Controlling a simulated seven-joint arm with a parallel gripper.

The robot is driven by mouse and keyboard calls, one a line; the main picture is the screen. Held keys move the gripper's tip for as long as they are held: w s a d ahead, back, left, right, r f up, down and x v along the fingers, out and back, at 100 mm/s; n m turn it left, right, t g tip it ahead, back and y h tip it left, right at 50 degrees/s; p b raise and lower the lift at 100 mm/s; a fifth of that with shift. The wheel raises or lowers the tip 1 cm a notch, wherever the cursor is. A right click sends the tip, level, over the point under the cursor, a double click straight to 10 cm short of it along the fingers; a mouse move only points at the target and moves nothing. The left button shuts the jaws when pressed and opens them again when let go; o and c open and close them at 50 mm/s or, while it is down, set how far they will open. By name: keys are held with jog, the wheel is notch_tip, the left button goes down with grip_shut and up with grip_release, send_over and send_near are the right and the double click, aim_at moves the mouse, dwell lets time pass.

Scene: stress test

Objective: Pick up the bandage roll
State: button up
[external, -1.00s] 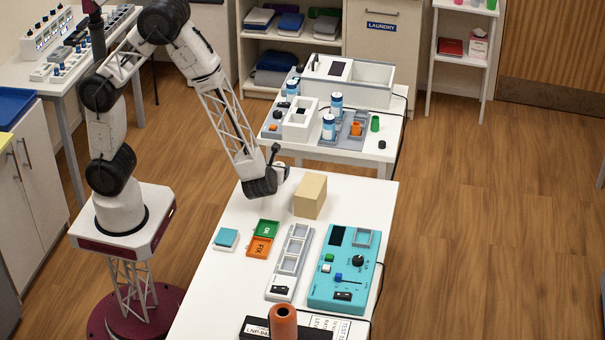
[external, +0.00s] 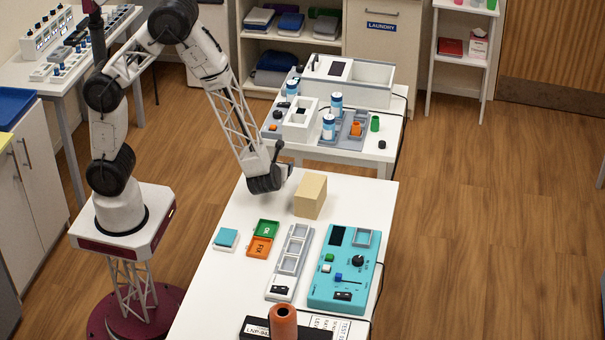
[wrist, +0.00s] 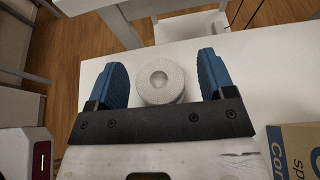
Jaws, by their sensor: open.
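The bandage roll (wrist: 160,82) is a whitish cylinder with a dimple in its top face. In the wrist view it stands on the white table (wrist: 255,75) between the two blue fingers of my gripper (wrist: 163,68). The fingers are apart, with a gap visible on either side of the roll. The height of the fingertips relative to the roll is hard to judge. In the external view my gripper (external: 266,184) is at the far left end of the front table, and I cannot clearly make out the roll there.
A cardboard box (external: 310,196) stands close to the right of my gripper. Nearer are a teal-topped block (external: 226,238), green and orange trays (external: 263,240), a grey slotted strip (external: 290,262), a teal device (external: 343,268) and an orange-brown cylinder (external: 283,320). A second table (external: 375,155) stands behind.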

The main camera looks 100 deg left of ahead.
jog(key=c, duration=1)
jog(key=shift+r, duration=0.1)
jog(key=shift+r, duration=0.7)
jog(key=shift+s+d+r, duration=0.1)
jog(key=shift+s+r, duration=0.1)
jog(key=shift+r, duration=0.35)
jog(key=shift+s+d+r, duration=0.1)
jog(key=shift+s+r, duration=0.1)
jog(key=shift+r, duration=0.3)
jog(key=s+d, duration=0.2)
jog(key=s, duration=0.5)
jog(key=s+d+r, duration=0.1)
jog(key=s+d, duration=0.2)
jog(key=s, duration=0.4)
jog(key=shift+d+r, duration=0.15)
jog(key=shift+d, duration=0.15)
